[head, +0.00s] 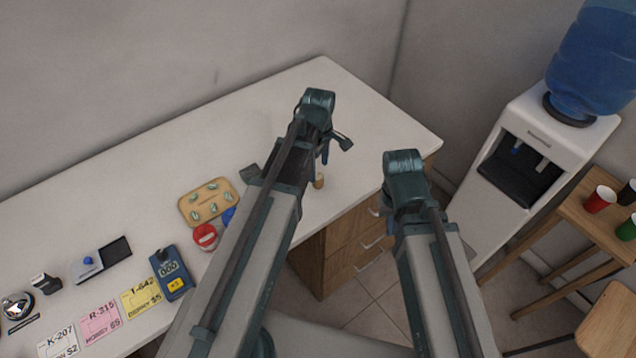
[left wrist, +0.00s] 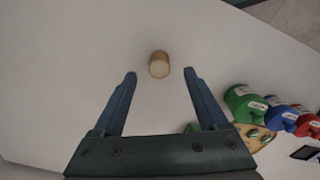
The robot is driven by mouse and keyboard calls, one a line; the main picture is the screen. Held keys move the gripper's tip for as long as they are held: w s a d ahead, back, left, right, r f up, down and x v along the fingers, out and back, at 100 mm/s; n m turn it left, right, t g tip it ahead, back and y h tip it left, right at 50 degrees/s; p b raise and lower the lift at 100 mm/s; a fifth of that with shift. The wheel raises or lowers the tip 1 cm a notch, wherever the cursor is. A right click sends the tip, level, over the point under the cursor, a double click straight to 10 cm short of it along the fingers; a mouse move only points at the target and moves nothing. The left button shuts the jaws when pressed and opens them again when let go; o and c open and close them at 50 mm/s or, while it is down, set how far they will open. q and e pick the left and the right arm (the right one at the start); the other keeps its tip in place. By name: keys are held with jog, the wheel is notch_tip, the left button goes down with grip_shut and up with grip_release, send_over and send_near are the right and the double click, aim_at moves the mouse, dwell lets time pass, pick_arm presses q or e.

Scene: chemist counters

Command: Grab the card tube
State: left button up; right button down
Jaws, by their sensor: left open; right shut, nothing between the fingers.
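The card tube is a small tan cylinder, seen nearly end-on in the left wrist view (left wrist: 159,64). It stands on the white counter, just beyond and between the fingertips of my left gripper (left wrist: 160,74). The fingers are open and I see nothing held between them. In the head view the tube (head: 319,181) shows beside my left arm, below the blue fingers of my left gripper (head: 325,154).
A tan tray (head: 188,213) with green leaf shapes lies left of my left arm. Counter around the tube is clear. A water dispenser (head: 542,135) stands at right.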

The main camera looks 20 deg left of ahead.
aim_at(318, 176)
pick_arm(q)
jog(key=shift+w+a+f+b, duration=0.1)
jog(key=shift+f+b, duration=2.45)
jog(key=shift+f, duration=0.1)
jog(key=shift+r, duration=0.1)
grip_shut()
